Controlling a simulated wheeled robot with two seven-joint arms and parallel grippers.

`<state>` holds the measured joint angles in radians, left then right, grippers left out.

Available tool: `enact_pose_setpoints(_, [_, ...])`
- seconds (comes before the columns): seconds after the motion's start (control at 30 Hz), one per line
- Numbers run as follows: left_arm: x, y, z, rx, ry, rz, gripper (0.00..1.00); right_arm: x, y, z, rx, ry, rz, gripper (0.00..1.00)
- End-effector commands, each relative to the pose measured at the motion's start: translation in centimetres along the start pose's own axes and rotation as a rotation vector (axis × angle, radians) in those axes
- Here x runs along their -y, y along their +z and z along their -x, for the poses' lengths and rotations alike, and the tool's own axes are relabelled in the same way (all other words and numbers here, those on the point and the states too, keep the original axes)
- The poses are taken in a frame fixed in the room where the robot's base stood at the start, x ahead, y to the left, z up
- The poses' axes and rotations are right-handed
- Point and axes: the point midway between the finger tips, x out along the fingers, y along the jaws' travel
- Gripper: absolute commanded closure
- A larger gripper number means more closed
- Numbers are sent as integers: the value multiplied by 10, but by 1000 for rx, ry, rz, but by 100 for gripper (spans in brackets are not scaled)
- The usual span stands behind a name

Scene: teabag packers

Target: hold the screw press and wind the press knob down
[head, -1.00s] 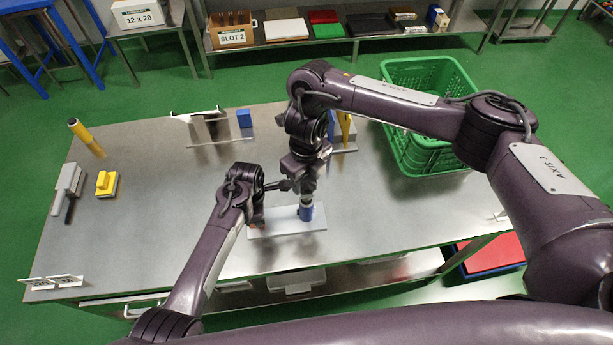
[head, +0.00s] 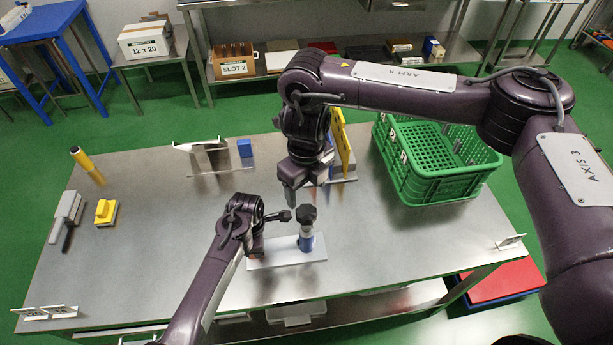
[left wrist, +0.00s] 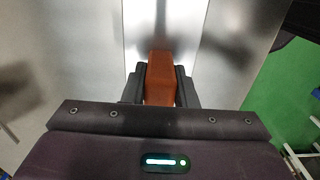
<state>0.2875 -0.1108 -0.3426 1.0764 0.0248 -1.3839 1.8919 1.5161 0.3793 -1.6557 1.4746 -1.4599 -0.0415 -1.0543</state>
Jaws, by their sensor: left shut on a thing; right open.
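The screw press has a pale base plate (head: 290,252) on the steel table, with an upright blue and white cylinder (head: 306,240). A black press knob (head: 307,215) tops the cylinder. My left gripper (head: 259,247) is low at the left end of the plate. In the left wrist view my left gripper (left wrist: 160,88) is shut on an orange-brown block (left wrist: 160,75) that stands on the pale plate; its fingers are on either side of it. My right gripper (head: 291,200) is open, pointing down, up and left of the knob and apart from it.
A green crate (head: 430,190) stands at the table's right. Yellow and blue upright items (head: 342,145) are behind my right gripper. The table between is clear.

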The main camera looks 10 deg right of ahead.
Motion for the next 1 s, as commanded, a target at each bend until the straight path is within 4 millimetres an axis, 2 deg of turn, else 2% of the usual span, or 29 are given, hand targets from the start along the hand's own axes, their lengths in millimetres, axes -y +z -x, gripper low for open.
enact_pose_setpoints(0.1, [1,0,-1,-1,-2,0,100,1,0,19,2,-3,1,33])
enact_pose_setpoints(0.23, [1,0,-1,-1,-2,0,100,0,0,30,1,-1,0,33])
enact_pose_setpoints(0.73, [1,0,-1,-1,-2,0,100,0,0,34,0,0,24,33])
enact_pose_setpoints(0.87, [1,0,-1,-1,-2,0,100,0,0,35,0,0,151,33])
enact_pose_setpoints(1.0, [1,0,-1,-1,-2,0,100,0,0,35,-1,0,413,33])
